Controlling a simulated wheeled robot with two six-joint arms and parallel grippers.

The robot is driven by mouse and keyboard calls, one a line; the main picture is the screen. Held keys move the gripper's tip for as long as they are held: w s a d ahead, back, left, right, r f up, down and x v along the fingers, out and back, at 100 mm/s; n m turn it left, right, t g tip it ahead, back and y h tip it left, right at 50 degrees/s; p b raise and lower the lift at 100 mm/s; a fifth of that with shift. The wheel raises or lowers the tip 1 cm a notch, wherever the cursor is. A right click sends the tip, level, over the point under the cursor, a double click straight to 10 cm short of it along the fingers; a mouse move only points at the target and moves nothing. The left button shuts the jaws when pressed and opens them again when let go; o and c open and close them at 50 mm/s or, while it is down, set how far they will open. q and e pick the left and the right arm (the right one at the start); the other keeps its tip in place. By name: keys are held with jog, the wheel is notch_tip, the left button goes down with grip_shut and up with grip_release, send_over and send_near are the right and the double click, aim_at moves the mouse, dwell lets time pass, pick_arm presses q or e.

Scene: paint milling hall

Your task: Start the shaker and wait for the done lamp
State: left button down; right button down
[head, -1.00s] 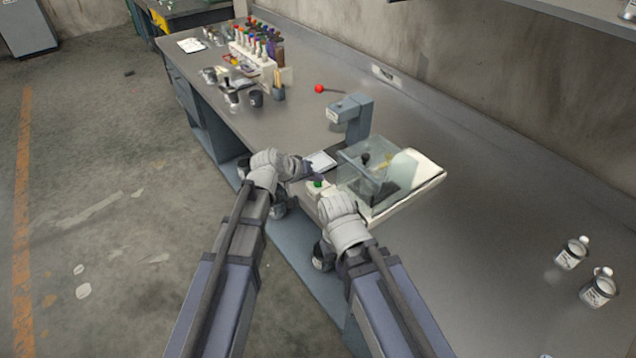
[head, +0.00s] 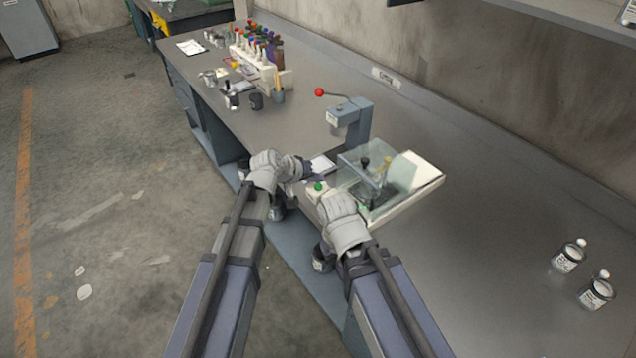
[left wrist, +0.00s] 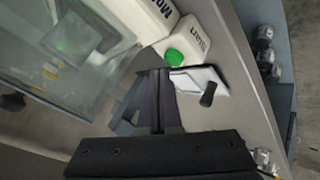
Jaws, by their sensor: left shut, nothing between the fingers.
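The shaker (head: 408,198) stands on the bench with a clear cover over its top. Something dark with a knob shows blurred through the cover. A small white box with a green button (head: 318,186) sits at its front left corner. The button also shows in the left wrist view (left wrist: 173,58), just beyond my fingertips. My left gripper (head: 306,168) is shut and empty, close beside the button box and apart from the button. My right arm's wrist is in front of the shaker, and its fingers are hidden.
A white card (head: 320,166) lies behind my left gripper. A grey press with a red-balled lever (head: 352,118) stands behind the shaker.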

aim_at(316, 190)
pick_arm(q)
jog(key=shift+r, duration=0.25)
notch_tip(316, 190, up, 5)
jog(key=p, duration=0.5)
jog(key=shift+f, duration=0.15)
dwell(0.6)
jog(key=s+a+f+m+g+y, duration=0.1)
jog(key=s+f+g+y, duration=0.1)
jog(key=s, duration=0.6)
jog(key=s+a+f+m+g+y, duration=0.2)
jog(key=s+y, duration=0.1)
jog(key=s, duration=0.6)
jog(key=s+a+f+m+g+y, duration=0.1)
jog(key=s+a+f+g+y, duration=0.1)
jog(key=s, duration=0.6)
jog(key=shift+s+a+f+g+y, duration=0.3)
jog(key=shift+s+g, duration=0.1)
jog(key=shift+g, duration=0.2)
jog(key=shift+d, duration=0.1)
dwell(2.0)
